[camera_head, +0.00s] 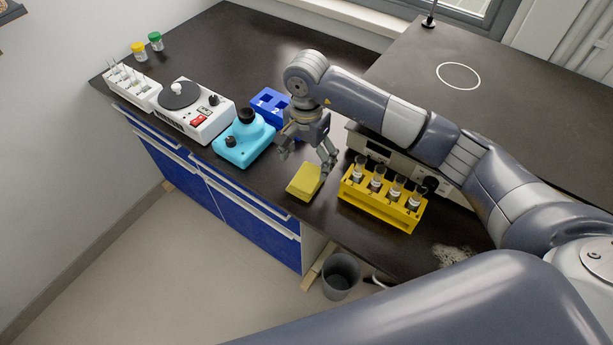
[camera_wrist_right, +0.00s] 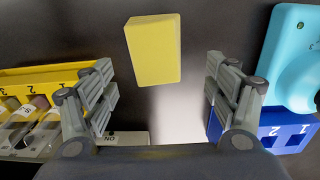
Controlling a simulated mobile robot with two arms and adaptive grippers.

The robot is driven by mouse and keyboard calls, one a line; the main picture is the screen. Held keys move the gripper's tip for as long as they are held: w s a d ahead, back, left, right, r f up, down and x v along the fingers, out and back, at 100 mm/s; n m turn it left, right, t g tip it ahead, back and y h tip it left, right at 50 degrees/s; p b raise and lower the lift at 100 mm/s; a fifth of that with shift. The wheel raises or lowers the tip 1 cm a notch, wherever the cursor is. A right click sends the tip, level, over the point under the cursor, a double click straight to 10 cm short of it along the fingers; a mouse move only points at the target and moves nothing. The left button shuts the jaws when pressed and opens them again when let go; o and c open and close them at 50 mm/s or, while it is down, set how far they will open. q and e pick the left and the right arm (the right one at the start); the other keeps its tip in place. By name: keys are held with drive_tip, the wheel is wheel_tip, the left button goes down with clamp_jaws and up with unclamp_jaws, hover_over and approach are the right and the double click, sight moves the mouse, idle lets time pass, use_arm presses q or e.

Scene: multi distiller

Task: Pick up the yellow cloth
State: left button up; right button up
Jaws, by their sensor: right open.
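The yellow cloth (camera_head: 304,181) is a folded, block-like pad lying flat on the dark bench near its front edge. In the right wrist view the cloth (camera_wrist_right: 153,50) lies ahead of the fingers, a little left of the middle. My right gripper (camera_head: 307,163) is above the bench just behind the cloth, its fingers spread. In the right wrist view the gripper (camera_wrist_right: 160,95) is open with nothing between its fingers, and the cloth is apart from them. My left gripper is not in view.
A yellow rack (camera_head: 381,202) with several tubes stands right of the cloth. A blue numbered rack (camera_head: 270,103), a cyan device (camera_head: 243,140) and a white stirrer (camera_head: 192,109) stand to the left. A white spill (camera_head: 452,254) lies at right. A bin (camera_head: 340,275) stands on the floor.

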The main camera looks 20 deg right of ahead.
sight(308, 175)
drive_tip(key=f, duration=0.1)
drive_tip(key=f+p, duration=0.1)
drive_tip(key=f, duration=0.1)
drive_tip(key=f+p, duration=0.1)
drive_tip(key=f, duration=0.1)
drive_tip(key=shift+s+f, duration=0.2)
drive_tip(key=shift+s, duration=0.1)
drive_tip(key=shift+f, duration=0.3)
drive_tip(key=c, duration=1.1)
